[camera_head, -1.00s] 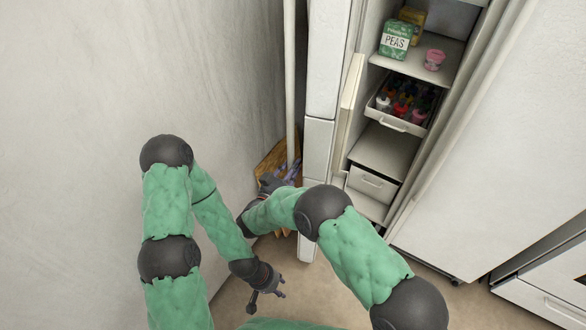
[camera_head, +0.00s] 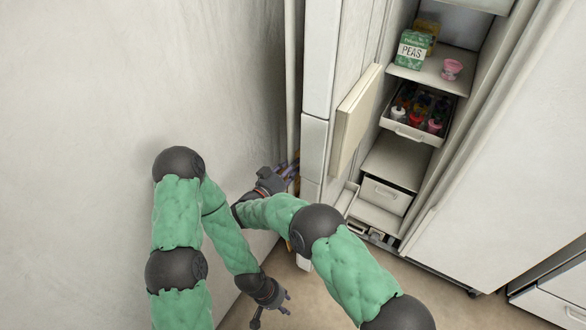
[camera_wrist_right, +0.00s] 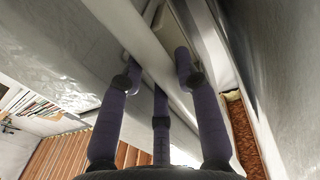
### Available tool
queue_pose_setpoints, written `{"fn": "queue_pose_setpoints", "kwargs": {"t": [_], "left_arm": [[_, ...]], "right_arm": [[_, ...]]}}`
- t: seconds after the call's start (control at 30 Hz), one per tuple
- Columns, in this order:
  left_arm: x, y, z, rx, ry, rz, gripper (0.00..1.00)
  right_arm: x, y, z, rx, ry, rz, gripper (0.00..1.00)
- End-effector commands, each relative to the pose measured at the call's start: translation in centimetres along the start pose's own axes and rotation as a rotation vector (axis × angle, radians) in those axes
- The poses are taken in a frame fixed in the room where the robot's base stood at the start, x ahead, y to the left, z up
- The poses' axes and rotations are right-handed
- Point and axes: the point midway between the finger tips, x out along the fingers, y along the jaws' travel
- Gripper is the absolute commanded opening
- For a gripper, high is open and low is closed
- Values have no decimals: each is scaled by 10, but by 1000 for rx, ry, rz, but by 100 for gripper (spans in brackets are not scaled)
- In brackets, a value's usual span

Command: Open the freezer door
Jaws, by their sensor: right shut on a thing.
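The freezer door (camera_head: 317,70) stands open, swung out to the left of the lit freezer compartment (camera_head: 395,155). We see its edge and part of its inner face, with a cream shelf panel (camera_head: 355,115) on it. Its long pale handle (camera_head: 291,60) runs along the outer side, close to the wall. My right gripper (camera_head: 284,178) is at the lower part of this handle, partly hidden by my arm. In the right wrist view its fingers (camera_wrist_right: 158,70) are shut around the pale handle bar (camera_wrist_right: 140,40). My left gripper (camera_head: 271,308) is open and empty, low over the floor.
Inside are a green peas box (camera_head: 411,50), a pink cup (camera_head: 452,69), a basket of colourful items (camera_head: 408,132) and a lower drawer (camera_head: 386,195). A grey wall (camera_head: 90,90) is close on the left. A broad white panel (camera_head: 510,190) stands right. Some floor (camera_head: 400,275) is clear.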

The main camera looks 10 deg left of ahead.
Motion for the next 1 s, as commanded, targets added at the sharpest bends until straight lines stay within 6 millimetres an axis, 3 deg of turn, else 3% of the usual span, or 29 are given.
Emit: {"fn": "queue_pose_setpoints", "kwargs": {"t": [0.27, 0.3, 0.37, 0.77, 1.0], "left_arm": [[0, 0, 0, 0, 0, 0, 40], [0, 0, 0, 0, 0, 0, 40], [0, 0, 0, 0, 0, 0, 40], [0, 0, 0, 0, 1, 0, 40], [0, 0, 0, 0, 0, 0, 40]], "right_arm": [[-1, 0, 1, -1, -1, -1, 0], [-1, 0, 1, -1, -1, -1, 41], [-1, 0, 1, -1, -1, -1, 57], [0, 0, -4, 1, 0, 0, 57], [0, 0, -39, 4, 1, 0, 57]]}}
